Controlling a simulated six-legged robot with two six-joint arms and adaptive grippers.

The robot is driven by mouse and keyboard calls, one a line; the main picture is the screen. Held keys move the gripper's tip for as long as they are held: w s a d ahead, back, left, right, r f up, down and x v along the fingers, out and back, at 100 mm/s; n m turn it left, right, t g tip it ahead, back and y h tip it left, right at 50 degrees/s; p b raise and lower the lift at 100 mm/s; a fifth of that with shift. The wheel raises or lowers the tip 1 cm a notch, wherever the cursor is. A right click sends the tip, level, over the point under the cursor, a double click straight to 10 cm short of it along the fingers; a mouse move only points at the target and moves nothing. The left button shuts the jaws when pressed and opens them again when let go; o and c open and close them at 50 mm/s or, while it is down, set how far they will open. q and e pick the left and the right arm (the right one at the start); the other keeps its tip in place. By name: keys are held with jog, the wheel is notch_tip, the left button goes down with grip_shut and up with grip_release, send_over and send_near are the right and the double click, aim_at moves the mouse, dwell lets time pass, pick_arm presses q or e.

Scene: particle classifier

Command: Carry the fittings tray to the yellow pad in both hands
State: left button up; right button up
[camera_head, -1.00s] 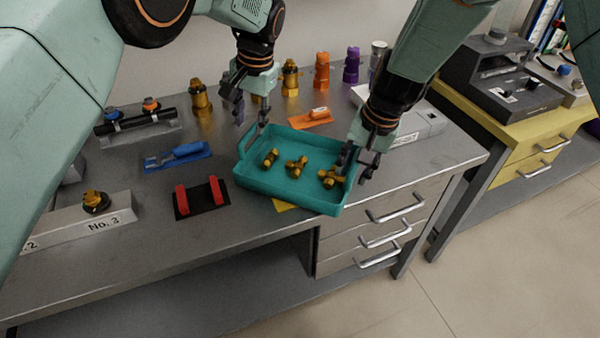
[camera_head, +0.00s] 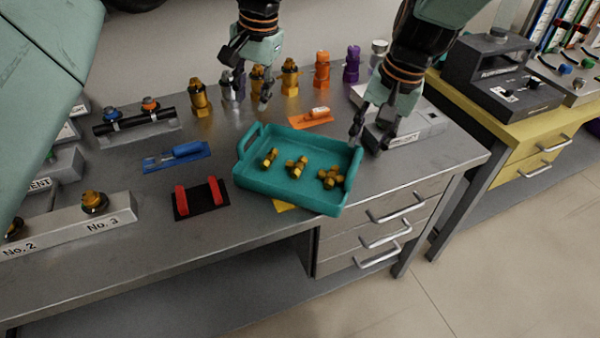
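The teal fittings tray (camera_head: 290,190) sits on the grey bench near its front edge, with several brass fittings (camera_head: 297,167) inside. A corner of the yellow pad (camera_head: 284,206) shows under the tray's front edge; the tray hides the rest. My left gripper (camera_head: 250,92) is open and empty, above and behind the tray's left handle, apart from it. My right gripper (camera_head: 370,135) is open and empty, just beyond the tray's right side, and looks clear of it.
Brass, orange (camera_head: 321,72) and purple fittings stand behind. A grey box (camera_head: 420,122) is at right.

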jog(key=r, duration=0.3)
jog(key=shift+s+d+r, duration=0.1)
jog(key=shift+d+r, duration=0.1)
jog(key=shift+d, duration=0.1)
pick_arm(q)
jog(key=shift+a, duration=0.15)
pick_arm(e)
jog(key=shift+s+r, duration=0.1)
jog(key=shift+r, duration=0.05)
